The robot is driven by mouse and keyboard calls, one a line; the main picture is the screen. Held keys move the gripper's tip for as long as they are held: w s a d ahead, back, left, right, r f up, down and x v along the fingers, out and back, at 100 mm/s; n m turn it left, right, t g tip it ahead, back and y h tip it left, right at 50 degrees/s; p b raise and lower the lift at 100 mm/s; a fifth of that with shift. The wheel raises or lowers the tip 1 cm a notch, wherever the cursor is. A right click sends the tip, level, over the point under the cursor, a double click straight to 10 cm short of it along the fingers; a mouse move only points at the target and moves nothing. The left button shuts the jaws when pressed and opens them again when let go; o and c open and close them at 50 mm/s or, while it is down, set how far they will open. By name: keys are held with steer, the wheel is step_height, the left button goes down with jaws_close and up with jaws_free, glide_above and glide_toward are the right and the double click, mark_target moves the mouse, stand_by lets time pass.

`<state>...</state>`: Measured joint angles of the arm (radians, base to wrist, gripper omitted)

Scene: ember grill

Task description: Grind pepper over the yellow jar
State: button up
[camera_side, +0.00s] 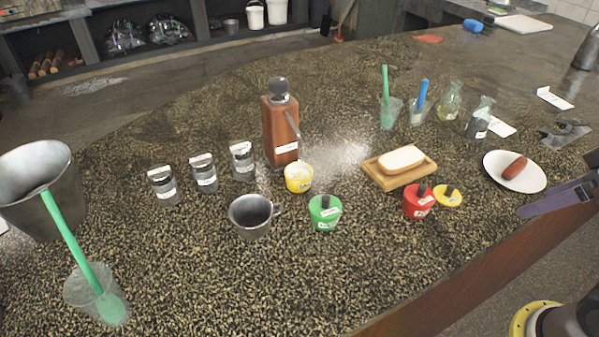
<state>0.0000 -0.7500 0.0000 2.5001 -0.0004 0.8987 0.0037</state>
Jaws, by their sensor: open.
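The pepper grinder (281,130) looks to be the tall red-brown wooden box with a dark metal top and a side crank. It stands upright on the speckled counter (330,270). The yellow jar (298,182) stands just in front of it, slightly right, open at the top with pale contents. A small gap or contact between them cannot be told. A yellow lid (447,196) with a dark knob lies farther right, beside the red jar (418,203). I cannot make out my gripper in this view.
A metal mug (251,217) and a green lidded jar (325,214) stand in front of the yellow jar. Several small metal-topped shakers (204,174) stand left of the grinder. A wooden board (372,175) with a pale block and a white plate (496,163) with a sausage are right.

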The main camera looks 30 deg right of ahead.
mark_target(287, 87)
steer(key=w+a+r+n+t+y, duration=0.1)
steer(key=w+a+r+t+y, duration=0.1)
steer(key=w+r+t, duration=0.75)
steer(key=w+a+r+n+t+y, duration=0.1)
steer(key=w+a+r+n+t, duration=0.15)
steer(key=w+r, duration=0.8)
steer(key=w+a+f+n+g+y, duration=0.1)
steer(key=w+a+f+n+y, duration=0.15)
steer(key=w+a+f, duration=0.55)
steer(key=w+a+f+n+g+y, duration=0.15)
steer(key=w+a+f+y, duration=0.3)
steer(key=f, duration=0.45)
steer(key=shift+m, duration=0.45)
steer(key=x, duration=1.3)
steer(key=shift+w+d+f, duration=0.1)
steer(key=shift+w+f, duration=0.1)
steer(key=shift+w, duration=0.25)
jaws_close()
